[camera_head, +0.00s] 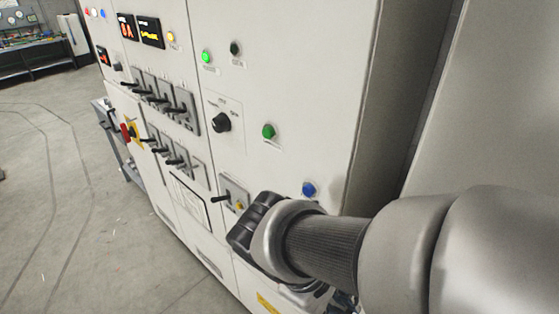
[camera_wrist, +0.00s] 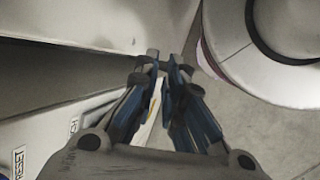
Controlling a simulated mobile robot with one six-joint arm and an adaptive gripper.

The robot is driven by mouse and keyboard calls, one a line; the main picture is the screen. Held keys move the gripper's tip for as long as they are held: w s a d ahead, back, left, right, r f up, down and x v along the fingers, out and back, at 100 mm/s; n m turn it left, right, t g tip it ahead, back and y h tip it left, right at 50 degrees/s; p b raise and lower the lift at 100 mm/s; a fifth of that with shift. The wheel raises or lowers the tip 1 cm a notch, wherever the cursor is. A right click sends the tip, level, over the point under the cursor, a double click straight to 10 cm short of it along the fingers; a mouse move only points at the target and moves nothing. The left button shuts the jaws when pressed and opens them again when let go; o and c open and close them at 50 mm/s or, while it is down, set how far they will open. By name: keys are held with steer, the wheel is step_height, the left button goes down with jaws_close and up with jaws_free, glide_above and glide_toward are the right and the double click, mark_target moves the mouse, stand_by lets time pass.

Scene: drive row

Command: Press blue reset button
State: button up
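The blue button (camera_head: 308,189) sits on the front of the pale cabinet, low and near its right edge in the head view. In the wrist view its RESET label (camera_wrist: 19,163) shows at the lower left edge. My gripper (camera_wrist: 164,62) has its fingers drawn together, with nothing seen held. In the head view my wrist is in front of the cabinet, below and left of the blue button, and hides most of the fingers. The gripper appears apart from the button.
A green button (camera_head: 269,131), a black rotary knob (camera_head: 221,122) and a small toggle switch plate (camera_head: 233,190) share the panel. Several black-handled switches (camera_head: 165,98) are further left. Open floor (camera_head: 50,200) lies left of the cabinet.

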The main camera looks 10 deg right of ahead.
mark_target(308, 191)
steer(key=w+r+n+h+p, duration=0.1)
steer(key=n, duration=0.1)
steer(key=w+r+n+h+p, duration=0.1)
steer(key=h, duration=0.1)
steer(key=w+r+n+t+h+p, duration=0.1)
steer(key=n, duration=0.1)
steer(key=shift+w+a+n+h, duration=0.3)
steer(key=shift+a+h, duration=0.05)
steer(key=shift+h, duration=0.05)
jaws_close()
steer(key=w+a+r+n+t+h+p, duration=0.2)
steer(key=w+a+n+t+p, duration=0.4)
steer(key=a+n+t, duration=0.5)
steer(key=shift+w+a+n+h, duration=0.4)
steer(key=shift+w+a+n, duration=0.2)
steer(key=shift+w+n, duration=0.3)
steer(key=shift+r, duration=0.1)
steer(key=p+x, duration=0.1)
steer(key=x, duration=1.3)
